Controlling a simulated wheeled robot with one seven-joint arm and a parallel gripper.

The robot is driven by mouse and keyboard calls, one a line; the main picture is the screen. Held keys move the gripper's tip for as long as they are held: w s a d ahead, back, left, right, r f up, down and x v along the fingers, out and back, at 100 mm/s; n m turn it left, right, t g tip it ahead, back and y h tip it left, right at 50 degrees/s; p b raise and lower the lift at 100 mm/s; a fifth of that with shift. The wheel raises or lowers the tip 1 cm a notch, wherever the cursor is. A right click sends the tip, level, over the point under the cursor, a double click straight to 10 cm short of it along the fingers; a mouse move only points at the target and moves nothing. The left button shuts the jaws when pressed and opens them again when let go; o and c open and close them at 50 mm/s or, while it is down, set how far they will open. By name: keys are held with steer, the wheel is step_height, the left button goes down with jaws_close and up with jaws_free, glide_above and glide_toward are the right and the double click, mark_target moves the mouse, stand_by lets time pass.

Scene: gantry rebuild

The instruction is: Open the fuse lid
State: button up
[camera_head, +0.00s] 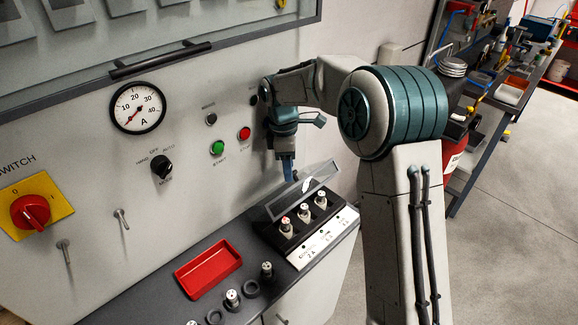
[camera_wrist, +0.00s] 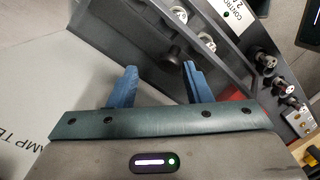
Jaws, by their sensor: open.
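The fuse lid (camera_head: 302,190) is a clear panel with a dark frame on the fuse box (camera_head: 268,232). It stands tilted up at the back of the box, with the fuses (camera_head: 304,214) uncovered in front. My gripper (camera_head: 288,178) points down just behind the lid's upper edge. In the wrist view, its two blue fingers (camera_wrist: 157,80) are apart with nothing between their tips. Contact between fingers and lid cannot be told.
A red tray (camera_head: 208,268) and loose fuses (camera_head: 232,298) with dark rings are on the ledge left of the box. The panel wall behind carries green (camera_head: 217,147) and red (camera_head: 244,133) buttons, a gauge (camera_head: 138,108) and a red switch (camera_head: 31,212).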

steer(key=r, duration=0.1)
steer(key=r+b, duration=0.1)
steer(key=r, duration=0.2)
steer(key=shift+s+d, duration=0.1)
steer(key=shift+d, duration=0.15)
steer(key=s+d+r+b, duration=0.2)
steer(key=d+r, duration=0.4)
steer(key=d, duration=0.4)
steer(key=shift+s+d+r, duration=0.2)
steer(key=shift+s+r, duration=0.1)
steer(key=shift+s, duration=0.05)
